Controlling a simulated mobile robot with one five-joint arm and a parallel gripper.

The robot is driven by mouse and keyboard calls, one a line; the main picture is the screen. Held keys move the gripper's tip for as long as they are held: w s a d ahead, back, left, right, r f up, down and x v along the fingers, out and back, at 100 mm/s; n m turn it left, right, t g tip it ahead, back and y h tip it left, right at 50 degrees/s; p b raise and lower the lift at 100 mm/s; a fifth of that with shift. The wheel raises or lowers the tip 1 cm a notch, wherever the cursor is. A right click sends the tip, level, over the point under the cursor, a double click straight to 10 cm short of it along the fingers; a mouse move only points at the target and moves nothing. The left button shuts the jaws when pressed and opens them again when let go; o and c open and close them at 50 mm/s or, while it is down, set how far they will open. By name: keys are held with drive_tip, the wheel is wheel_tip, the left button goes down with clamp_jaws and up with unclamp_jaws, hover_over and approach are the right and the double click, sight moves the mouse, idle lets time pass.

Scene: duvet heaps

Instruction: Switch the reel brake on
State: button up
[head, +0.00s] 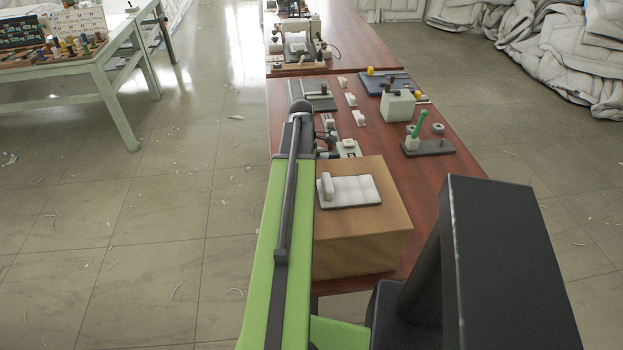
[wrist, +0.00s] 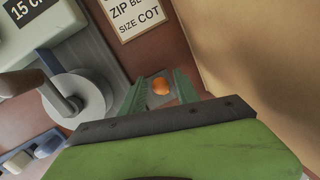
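My gripper (wrist: 160,93) shows in the wrist view with its two green fingers apart. A round orange piece (wrist: 161,86) on a small grey plate shows between the fingers, beyond the tips; I cannot tell whether it is a lamp or a button. Left of the fingers is a pale round reel (wrist: 88,96) with a dark crank on a grey base. No part is clearly marked as the reel brake. A blue rocker (wrist: 49,144) and a whitish one lie at the lower left. In the head view my arm hides most of this spot.
A cardboard box (head: 364,245) with a white plate on top stands close right of my arm; its side also fills the right of the wrist view (wrist: 265,50). A printed sign (wrist: 130,14) lies ahead. A green-handled lever device (head: 428,147) stands farther right on the red-brown table.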

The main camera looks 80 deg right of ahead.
drive_tip(key=shift+r, duration=0.1)
wheel_tip(320, 180, up, 17)
drive_tip(key=w+d+p, duration=0.1)
drive_tip(key=w+p, duration=0.1)
drive_tip(key=p, duration=1.5)
drive_tip(key=shift+w+d, duration=0.3)
